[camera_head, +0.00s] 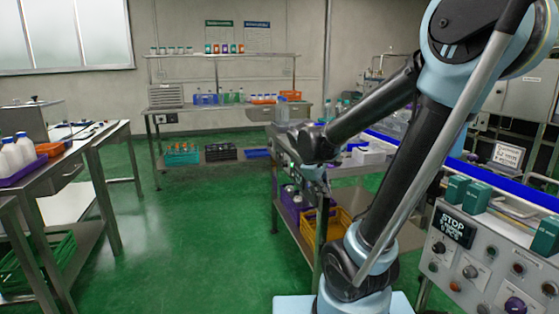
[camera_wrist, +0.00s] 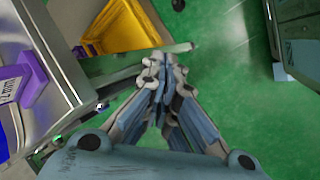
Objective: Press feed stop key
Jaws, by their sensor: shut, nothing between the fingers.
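A grey control panel (camera_head: 478,262) stands at the lower right of the head view, with several round keys and knobs on its face. A dark display (camera_head: 455,228) on it shows "STOP" in white letters. The key labels are too small to read, so I cannot tell which one is the feed stop key. My gripper (camera_head: 318,186) hangs left of the panel, well apart from it, beside the middle bench. In the wrist view my gripper (camera_wrist: 163,78) is shut and empty, above the green floor. No panel key is recognisable in the wrist view.
A yellow crate (camera_head: 327,228) sits on the bench's lower shelf below my gripper; it also shows in the wrist view (camera_wrist: 125,30). Green boxes (camera_head: 477,198) stand on the panel's top. A blue-edged conveyor (camera_head: 480,172) runs behind it. Green floor (camera_head: 215,230) is clear at left.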

